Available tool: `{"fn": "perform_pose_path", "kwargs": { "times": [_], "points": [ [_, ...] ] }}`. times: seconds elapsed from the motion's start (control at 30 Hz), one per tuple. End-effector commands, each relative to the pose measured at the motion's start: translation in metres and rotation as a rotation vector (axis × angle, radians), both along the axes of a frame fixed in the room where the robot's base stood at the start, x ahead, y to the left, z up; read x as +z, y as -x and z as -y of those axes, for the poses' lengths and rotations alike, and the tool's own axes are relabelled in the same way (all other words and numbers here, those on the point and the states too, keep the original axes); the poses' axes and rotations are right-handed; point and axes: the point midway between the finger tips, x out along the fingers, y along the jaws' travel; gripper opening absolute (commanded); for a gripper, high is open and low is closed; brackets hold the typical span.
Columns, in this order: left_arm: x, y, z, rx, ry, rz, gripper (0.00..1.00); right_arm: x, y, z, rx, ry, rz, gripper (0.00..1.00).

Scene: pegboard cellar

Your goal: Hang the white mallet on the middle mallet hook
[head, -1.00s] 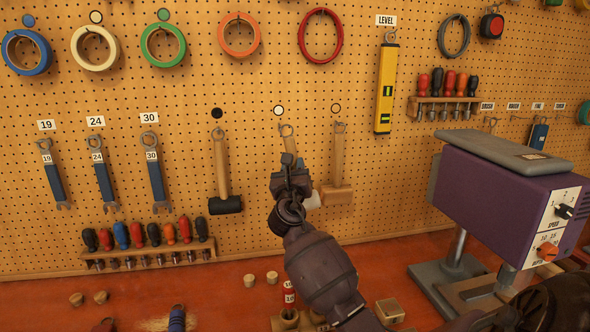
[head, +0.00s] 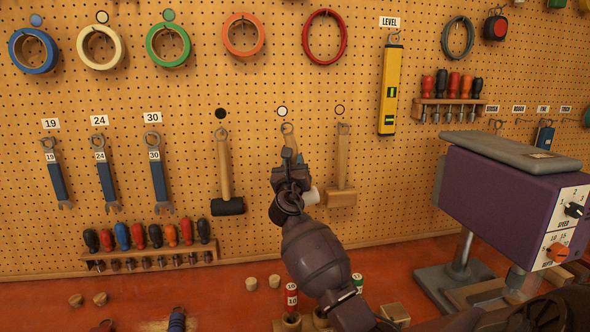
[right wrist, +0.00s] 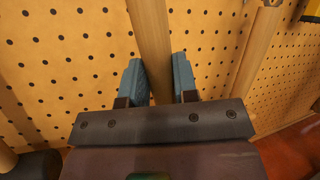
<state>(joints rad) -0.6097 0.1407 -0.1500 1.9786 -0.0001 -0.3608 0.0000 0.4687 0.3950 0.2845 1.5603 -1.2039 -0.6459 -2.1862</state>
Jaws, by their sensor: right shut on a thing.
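The white mallet (head: 287,138) is upright in front of the pegboard, its wooden handle up and its white head (head: 312,196) showing beside my right gripper. My right gripper (head: 290,166) is shut on the handle; in the right wrist view the handle (right wrist: 150,40) passes between both fingers. The ring at the handle's top is at the middle mallet hook (head: 286,127), below the white marker (head: 282,111). I cannot tell whether the ring is around the hook or just in front of it. My left gripper is not in view.
A black-headed mallet (head: 223,165) hangs to the left and a wooden-headed mallet (head: 342,165) hangs close on the right. A purple machine (head: 500,195) stands at the right. Pegs and blocks sit on the red bench (head: 220,295) below.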

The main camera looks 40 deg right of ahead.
Motion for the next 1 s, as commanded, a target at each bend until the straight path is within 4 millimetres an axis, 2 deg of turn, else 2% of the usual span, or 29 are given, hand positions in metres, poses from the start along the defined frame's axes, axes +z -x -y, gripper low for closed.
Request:
{"fn": "perform_pose_path", "kwargs": {
  "times": [0.13,0.4,1.0],
  "points": [
    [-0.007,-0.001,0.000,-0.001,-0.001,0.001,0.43,-0.001,-0.006,0.004,-0.001,0.002,0.002,0.00],
    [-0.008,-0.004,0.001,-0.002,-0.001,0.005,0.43,-0.004,-0.014,0.009,-0.001,0.002,0.002,0.00],
    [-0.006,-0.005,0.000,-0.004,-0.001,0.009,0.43,-0.007,-0.017,0.011,-0.001,0.002,0.002,0.00]
  ]
}}
